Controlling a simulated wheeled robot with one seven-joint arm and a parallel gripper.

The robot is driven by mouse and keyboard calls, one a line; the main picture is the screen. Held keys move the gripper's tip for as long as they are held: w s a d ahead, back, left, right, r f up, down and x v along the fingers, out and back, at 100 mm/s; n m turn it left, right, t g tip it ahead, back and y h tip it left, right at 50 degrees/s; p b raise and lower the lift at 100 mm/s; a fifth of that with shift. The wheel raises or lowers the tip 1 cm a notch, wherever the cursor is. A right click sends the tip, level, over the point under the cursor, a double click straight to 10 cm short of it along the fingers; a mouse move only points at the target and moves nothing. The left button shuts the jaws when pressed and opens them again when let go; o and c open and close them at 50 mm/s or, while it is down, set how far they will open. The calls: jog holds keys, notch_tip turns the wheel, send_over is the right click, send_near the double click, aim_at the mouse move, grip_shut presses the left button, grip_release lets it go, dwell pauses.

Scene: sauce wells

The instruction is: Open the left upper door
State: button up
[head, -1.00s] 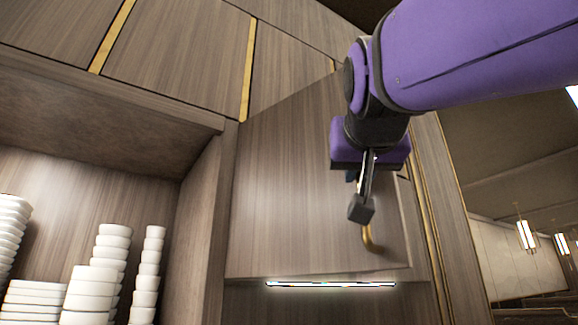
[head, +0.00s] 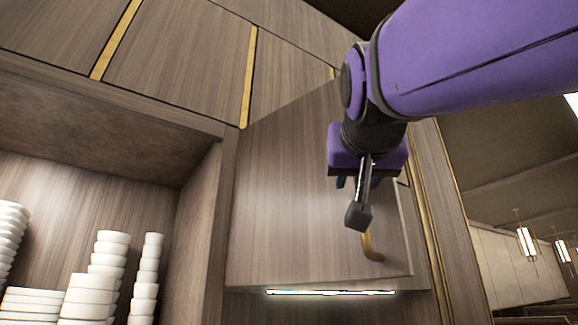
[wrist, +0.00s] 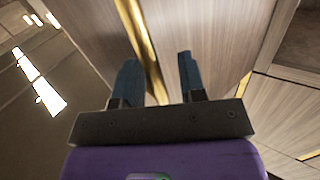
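The wooden door (head: 290,200) is in the middle of the head view, right of the open shelf. Its slanted top edge and visible right side edge suggest it stands a little ajar. Its gold handle (head: 371,246) is near the right edge; only the lower bent end shows, and my arm hides the rest. My gripper (head: 358,184) is in front of the door's right part, above that handle end. In the wrist view its two blue fingers (wrist: 160,80) are apart. A gold bar shows between or behind them; I cannot tell whether it is the handle or trim, or whether they touch it.
An open shelf at left holds stacks of white bowls (head: 92,290). A lit strip (head: 330,292) runs beneath the door. Wooden panels with gold trim (head: 249,75) are above. A gold-trimmed post (head: 428,215) stands right of the door, with an open room beyond.

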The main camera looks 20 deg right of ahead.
jog(key=v, duration=1)
jog(key=shift+s+a, duration=0.25)
jog(key=shift+s, duration=0.05)
